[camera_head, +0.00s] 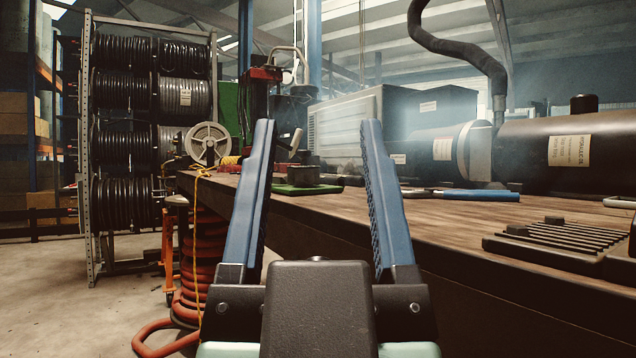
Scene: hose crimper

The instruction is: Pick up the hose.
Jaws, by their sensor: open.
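My gripper (318,128) is open and empty, its two blue fingers pointing ahead and up at the near edge of the workbench. An orange-red hose (201,268) is coiled in a stack below the left end of the bench, left of my gripper. Its lower end lies on the floor. Black hose (122,97) is wound on several reels in a rack further left. A thick black flexible hose (452,46) hangs at the upper right behind the bench. I cannot tell which of these the task names. My gripper touches none of them.
The wooden workbench (440,225) fills the right side. It carries a slatted block (560,238), a blue-handled tool (470,194) and a green tray (305,189). Large dark cylinders (570,145) stand behind. A yellow cord (191,215) hangs at the bench's left end. Floor at left is clear.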

